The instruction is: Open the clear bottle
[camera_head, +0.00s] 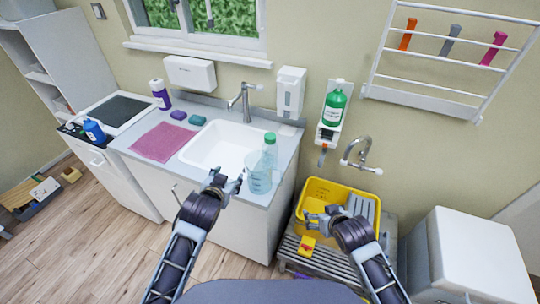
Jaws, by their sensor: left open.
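A clear bottle (270,152) with a green cap (270,138) stands upright on the counter at the right side of the sink. A clear bluish tumbler (258,176) stands in front of it and overlaps its lower part. My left gripper (226,181) is open and empty, in front of the sink and left of the tumbler, apart from the bottle. My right gripper (326,217) is over the front of the yellow bucket, away from the bottle. Its fingers are small against the yellow, and whether they are open is unclear.
The sink (215,148) has a tall tap (240,100). A pink cloth (163,141), two sponges and a purple bottle (160,94) are on the counter's left. The yellow bucket (350,190) stands on a slatted rack (345,262). A green bottle (335,107) sits in a wall holder.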

